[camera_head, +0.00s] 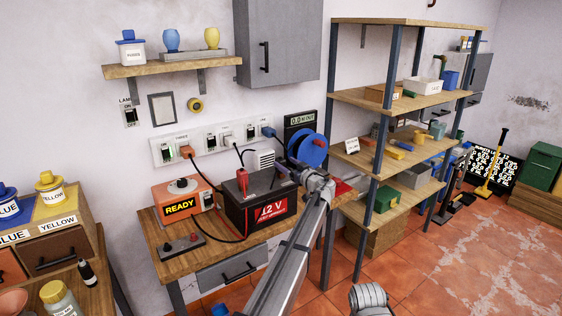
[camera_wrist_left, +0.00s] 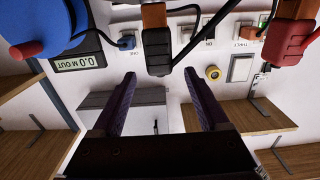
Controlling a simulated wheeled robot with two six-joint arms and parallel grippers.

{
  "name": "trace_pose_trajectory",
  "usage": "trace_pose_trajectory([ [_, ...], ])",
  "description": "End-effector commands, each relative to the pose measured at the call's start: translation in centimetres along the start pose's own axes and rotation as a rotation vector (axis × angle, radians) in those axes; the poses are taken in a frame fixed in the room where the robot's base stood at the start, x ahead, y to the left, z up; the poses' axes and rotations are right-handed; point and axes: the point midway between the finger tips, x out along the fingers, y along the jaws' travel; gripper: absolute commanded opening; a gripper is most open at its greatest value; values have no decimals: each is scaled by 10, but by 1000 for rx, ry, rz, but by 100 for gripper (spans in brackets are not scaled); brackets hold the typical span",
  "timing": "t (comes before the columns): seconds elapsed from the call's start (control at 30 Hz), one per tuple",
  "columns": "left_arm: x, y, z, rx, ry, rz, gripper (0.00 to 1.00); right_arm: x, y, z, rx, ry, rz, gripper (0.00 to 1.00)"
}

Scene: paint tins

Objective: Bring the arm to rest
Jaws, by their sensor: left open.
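My left arm (camera_head: 286,262) reaches from the bottom of the head view up to the right end of the workbench. My left gripper (camera_head: 322,186) is at its far end, small and partly hidden by the wrist, just right of the black and red 12 V battery (camera_head: 262,208). In the left wrist view my left gripper (camera_wrist_left: 160,90) shows two dark fingers spread apart with nothing between them. That view is upside down. A black clamp (camera_wrist_left: 157,48) and a red clamp (camera_wrist_left: 290,38) hang in from its top edge, apart from the fingers. My right gripper is not in view.
The blue reel (camera_head: 308,150) stands close behind the gripper, with the meter (camera_head: 301,121) above. An orange READY box (camera_head: 183,200) and cables lie left of the battery. A wooden shelf rack (camera_head: 385,100) stands close on the right. Red floor (camera_head: 470,260) is open at lower right.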

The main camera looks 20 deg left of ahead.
Motion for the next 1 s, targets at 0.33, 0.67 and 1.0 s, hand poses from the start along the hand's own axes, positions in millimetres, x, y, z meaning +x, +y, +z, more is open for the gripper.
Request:
trace_pose_trajectory([
  [0.33, -5, -1, 0, 1, -2, -2, 77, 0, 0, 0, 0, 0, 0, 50],
  [0.67, -114, -79, 62, 214, -341, -31, 77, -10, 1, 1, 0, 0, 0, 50],
  [1.0, -317, -185, 158, 664, -947, 251, 77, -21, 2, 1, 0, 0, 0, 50],
])
